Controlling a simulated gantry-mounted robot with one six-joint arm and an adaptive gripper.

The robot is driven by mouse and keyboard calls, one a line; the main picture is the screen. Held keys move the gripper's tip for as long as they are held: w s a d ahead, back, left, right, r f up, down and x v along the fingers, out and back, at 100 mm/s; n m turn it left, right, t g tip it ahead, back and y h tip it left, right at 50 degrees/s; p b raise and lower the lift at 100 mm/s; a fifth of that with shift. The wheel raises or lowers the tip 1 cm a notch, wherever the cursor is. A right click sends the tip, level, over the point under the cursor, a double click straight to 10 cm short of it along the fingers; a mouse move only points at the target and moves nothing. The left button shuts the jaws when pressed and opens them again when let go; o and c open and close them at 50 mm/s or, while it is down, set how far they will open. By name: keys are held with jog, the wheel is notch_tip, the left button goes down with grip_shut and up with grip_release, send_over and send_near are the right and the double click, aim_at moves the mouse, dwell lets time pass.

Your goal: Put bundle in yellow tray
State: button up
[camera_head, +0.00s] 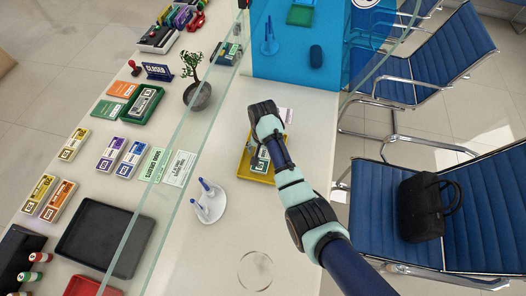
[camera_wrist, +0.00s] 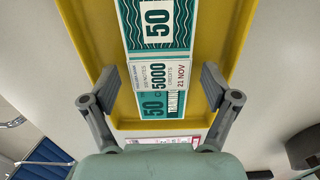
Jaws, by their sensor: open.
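The yellow tray (camera_head: 243,170) stands on the counter to the right of the glass screen, and fills much of the wrist view (camera_wrist: 98,35). A teal-and-white bundle (camera_head: 259,163) marked 50 and 5000 lies inside it, seen lengthwise between my fingers in the wrist view (camera_wrist: 157,62). My gripper (camera_wrist: 160,88) is open over the tray, with one finger on each side of the bundle and gaps between. Whether the bundle rests flat on the tray floor is hard to tell. In the head view my wrist hides the fingers and part of the tray.
The glass screen (camera_head: 181,150) runs along the counter left of the tray. A white pen holder (camera_head: 211,208) and a potted plant (camera_head: 198,97) stand nearby. Several other bundles, a green tray (camera_head: 128,117) and a black tray (camera_head: 105,240) are left of the glass.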

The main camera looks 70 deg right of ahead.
notch_tip(320, 180, up, 12)
jog(key=p, duration=0.4)
jog(key=shift+r, duration=0.15)
